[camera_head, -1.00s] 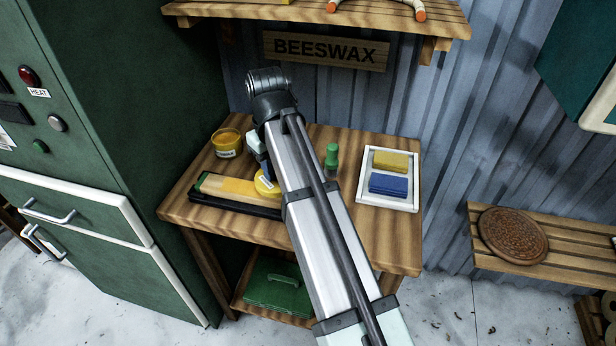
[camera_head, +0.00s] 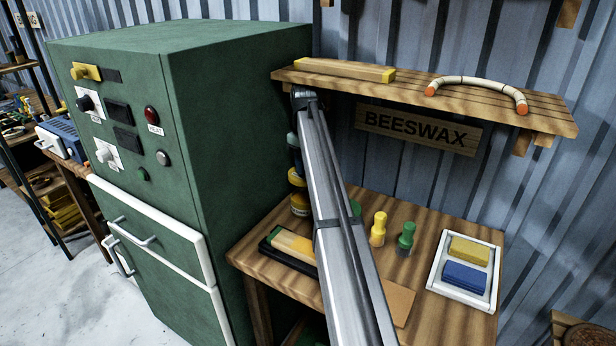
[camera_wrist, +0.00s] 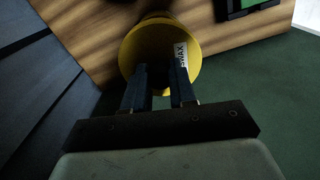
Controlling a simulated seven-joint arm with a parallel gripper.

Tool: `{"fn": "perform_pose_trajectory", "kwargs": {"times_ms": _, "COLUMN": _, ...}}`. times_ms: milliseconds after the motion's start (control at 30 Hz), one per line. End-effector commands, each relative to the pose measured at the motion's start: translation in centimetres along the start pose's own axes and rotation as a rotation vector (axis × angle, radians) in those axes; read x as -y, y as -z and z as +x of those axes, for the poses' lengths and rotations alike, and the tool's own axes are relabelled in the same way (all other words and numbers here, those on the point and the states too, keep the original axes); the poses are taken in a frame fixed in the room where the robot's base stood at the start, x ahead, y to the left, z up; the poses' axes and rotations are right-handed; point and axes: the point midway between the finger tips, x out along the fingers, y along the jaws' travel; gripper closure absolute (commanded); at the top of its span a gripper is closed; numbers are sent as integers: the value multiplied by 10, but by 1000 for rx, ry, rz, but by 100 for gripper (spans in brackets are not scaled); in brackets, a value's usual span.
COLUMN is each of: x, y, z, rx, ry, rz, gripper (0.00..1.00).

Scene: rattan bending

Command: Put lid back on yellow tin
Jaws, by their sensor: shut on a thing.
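In the head view the yellow tin (camera_head: 299,205) stands at the back left of the wooden bench, partly hidden by my arm. The round yellow lid (camera_head: 297,179) is just above it. My gripper (camera_head: 296,165) comes down from above, mostly hidden behind my arm. In the wrist view my gripper (camera_wrist: 159,78) is shut on the lid (camera_wrist: 150,48), which has a white label ending in "WAX". The lid largely hides what lies beyond it. I cannot tell whether lid and tin touch.
The green cabinet (camera_head: 235,130) stands close on the left. A wooden shelf (camera_head: 450,100) hangs above the bench. A yellow bottle (camera_head: 378,230), a green bottle (camera_head: 405,239) and a white tray (camera_head: 437,277) with two blocks are right of my arm. A yellow-green block (camera_head: 292,243) lies in front.

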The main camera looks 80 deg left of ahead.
Motion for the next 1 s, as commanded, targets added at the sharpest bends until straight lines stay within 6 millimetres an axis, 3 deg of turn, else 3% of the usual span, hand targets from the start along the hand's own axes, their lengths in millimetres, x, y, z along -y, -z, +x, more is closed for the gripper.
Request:
{"fn": "perform_pose_trajectory", "kwargs": {"times_ms": 300, "x": -2, "y": 2, "z": 0, "rx": 0, "ry": 0, "rz": -157, "gripper": 100}}
{"fn": "perform_pose_trajectory", "kwargs": {"times_ms": 567, "x": -1, "y": 1, "z": 2, "rx": 0, "ry": 0, "rz": -183, "gripper": 100}}
{"fn": "perform_pose_trajectory", "kwargs": {"times_ms": 1000, "x": -1, "y": 1, "z": 28, "rx": 0, "ry": 0, "rz": -181, "gripper": 100}}
